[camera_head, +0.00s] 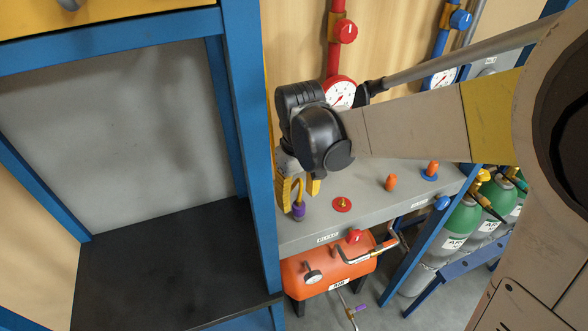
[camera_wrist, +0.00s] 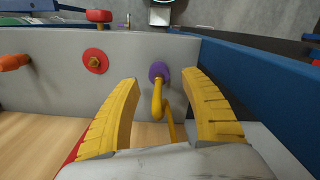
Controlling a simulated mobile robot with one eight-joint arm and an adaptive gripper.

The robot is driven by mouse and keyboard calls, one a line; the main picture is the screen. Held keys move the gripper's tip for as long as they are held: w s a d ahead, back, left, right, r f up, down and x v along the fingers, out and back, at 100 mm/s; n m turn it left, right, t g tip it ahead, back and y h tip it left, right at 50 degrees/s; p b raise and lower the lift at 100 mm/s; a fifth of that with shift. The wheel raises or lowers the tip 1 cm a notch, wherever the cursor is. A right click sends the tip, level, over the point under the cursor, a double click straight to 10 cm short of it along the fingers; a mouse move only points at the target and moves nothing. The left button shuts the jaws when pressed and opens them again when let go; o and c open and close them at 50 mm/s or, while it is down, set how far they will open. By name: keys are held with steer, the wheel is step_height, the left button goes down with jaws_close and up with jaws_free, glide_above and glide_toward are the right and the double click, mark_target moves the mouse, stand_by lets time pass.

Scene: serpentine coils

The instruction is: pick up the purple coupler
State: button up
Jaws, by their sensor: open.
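The purple coupler (camera_head: 298,209) sits at the end of a bent yellow tube (camera_head: 298,188), at the left end of the grey shelf. It also shows in the wrist view as a purple ring (camera_wrist: 158,71) against the grey panel, with the yellow tube (camera_wrist: 158,98) running back from it. My gripper (camera_head: 299,190) is open, its yellow fingers around the tube. In the wrist view, my gripper (camera_wrist: 161,80) has one finger on each side of the tube, with gaps, and the coupler lies just past the fingertips. Finger contact with the coupler cannot be told.
A blue post (camera_head: 253,150) stands close to the left of my gripper. On the grey shelf (camera_head: 320,225) are a red disc with a brass fitting (camera_head: 342,204) and an orange coupler (camera_head: 391,182). An orange tank (camera_head: 330,268) is below. A red gauge (camera_head: 340,92) is behind.

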mark_target(299, 204)
step_height(299, 204, down, 5)
steer(key=shift+r, duration=0.2)
steer(key=shift+d, duration=0.1)
jaws_close()
steer(key=shift+r, duration=0.15)
